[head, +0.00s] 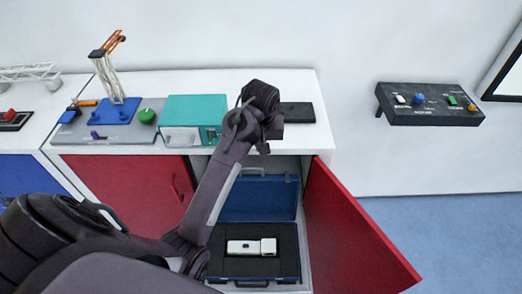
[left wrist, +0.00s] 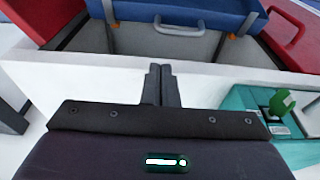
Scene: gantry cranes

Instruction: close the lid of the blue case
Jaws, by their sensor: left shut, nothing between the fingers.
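The blue case stands open inside the cabinet below the counter. Its lid (head: 258,203) is raised at the back, and its base (head: 287,268) holds dark foam with a white device (head: 251,247) on it. In the left wrist view the blue lid (left wrist: 215,14) shows at the top, with its grey handle. My left gripper (head: 264,149) is shut and empty near the counter's front edge, above the lid and apart from it. Its closed fingers also show in the left wrist view (left wrist: 161,68). My forearm covers part of the case's left side. My right gripper is not in view.
A red cabinet door (head: 350,235) stands open to the right of the case. A teal box (head: 190,110), a dark flat object (head: 297,112) and a grey board (head: 75,134) with a blue stand are on the counter. A black switch panel (head: 430,104) hangs on the wall.

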